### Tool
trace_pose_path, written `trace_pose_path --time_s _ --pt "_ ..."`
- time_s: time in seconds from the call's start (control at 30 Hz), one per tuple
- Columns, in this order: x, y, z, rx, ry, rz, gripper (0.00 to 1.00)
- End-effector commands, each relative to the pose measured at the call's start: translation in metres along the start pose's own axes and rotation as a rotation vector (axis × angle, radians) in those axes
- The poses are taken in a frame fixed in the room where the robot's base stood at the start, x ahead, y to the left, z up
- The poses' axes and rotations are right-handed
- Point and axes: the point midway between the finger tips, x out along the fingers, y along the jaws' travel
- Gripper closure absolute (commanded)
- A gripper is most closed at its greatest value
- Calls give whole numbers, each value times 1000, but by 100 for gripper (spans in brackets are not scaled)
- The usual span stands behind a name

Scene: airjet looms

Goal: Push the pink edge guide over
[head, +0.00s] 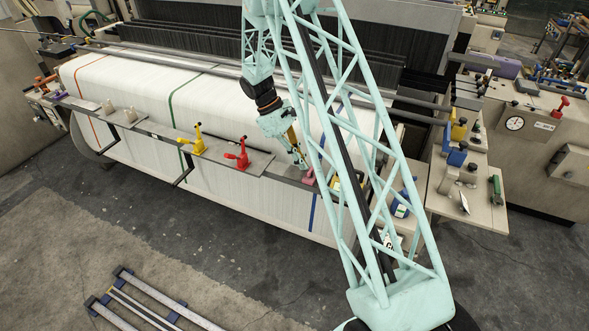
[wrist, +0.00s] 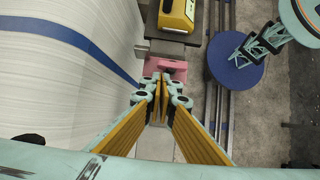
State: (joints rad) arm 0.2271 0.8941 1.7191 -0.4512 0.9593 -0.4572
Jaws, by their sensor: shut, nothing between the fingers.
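The pink edge guide (head: 308,180) sits on the grey rail in front of the white cloth roll, right of the red lever. In the wrist view the pink edge guide (wrist: 166,68) lies just beyond my fingertips. My gripper (head: 300,162) is shut and empty, pointing down at the guide. In the wrist view my gripper (wrist: 163,82) has its fingertips together, right at the near side of the guide. I cannot tell whether they touch it. The fingers hide part of the guide.
A yellow device (wrist: 178,14) stands on the rail beyond the guide. A red lever (head: 238,155) and a yellow lever (head: 192,141) stand farther left on the rail. The white cloth roll (head: 215,103) runs close behind the rail.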

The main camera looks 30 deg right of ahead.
Motion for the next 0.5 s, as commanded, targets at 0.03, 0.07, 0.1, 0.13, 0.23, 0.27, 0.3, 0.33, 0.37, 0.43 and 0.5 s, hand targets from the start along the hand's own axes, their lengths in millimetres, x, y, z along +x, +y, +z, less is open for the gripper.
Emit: trace_pose_path --time_s 0.03,0.07,0.1,0.13,0.23,0.27,0.3,0.33,0.37,0.43,0.5 --pt "-1 0 -3 0 0 1 100" --pt "-2 0 -4 0 0 1 100" --pt "-3 0 -6 -1 1 1 100" --pt "-4 0 -7 -1 1 1 100" --pt "-6 0 -11 -1 0 1 100" --pt "-7 0 -13 -1 0 1 100" --pt "-8 0 -14 -1 0 1 100" --pt "-8 0 -15 -1 -1 0 100" --pt "-9 0 -17 -1 -1 0 100" --pt "-11 0 -20 -1 0 0 100" --pt "-13 0 -23 0 0 0 100"
